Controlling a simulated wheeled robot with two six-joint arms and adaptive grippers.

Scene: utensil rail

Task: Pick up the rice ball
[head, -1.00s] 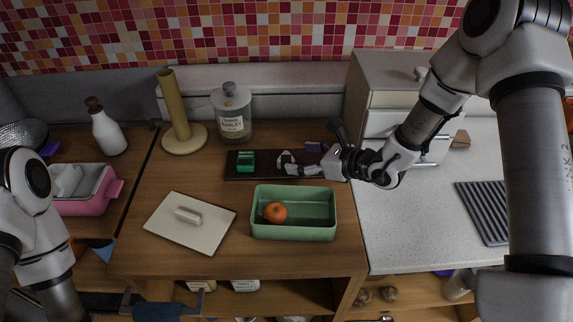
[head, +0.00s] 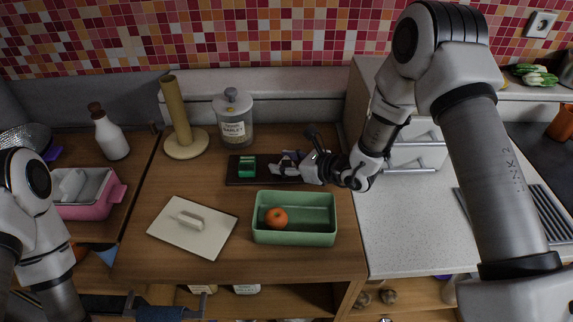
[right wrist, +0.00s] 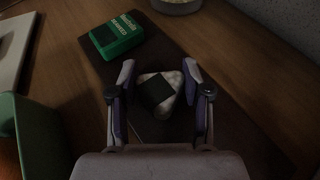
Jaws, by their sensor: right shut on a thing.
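The rice ball (right wrist: 160,92), white with a dark seaweed patch, is between the two fingers of my right gripper (right wrist: 159,76) in the right wrist view. The gripper is shut on it, with a finger against each side. In the head view my right gripper (head: 284,167) reaches in from the right over the dark board (head: 234,178) and mostly hides the rice ball. I cannot tell whether the rice ball is clear of the board.
A green box (head: 247,168) lies on the board, left of my right gripper. In front stands a green container (head: 295,239) with an orange fruit (head: 276,217) inside. A white lid (head: 194,228) lies to its left. A barley jar (head: 233,120) and a paper-towel stand (head: 179,118) are behind.

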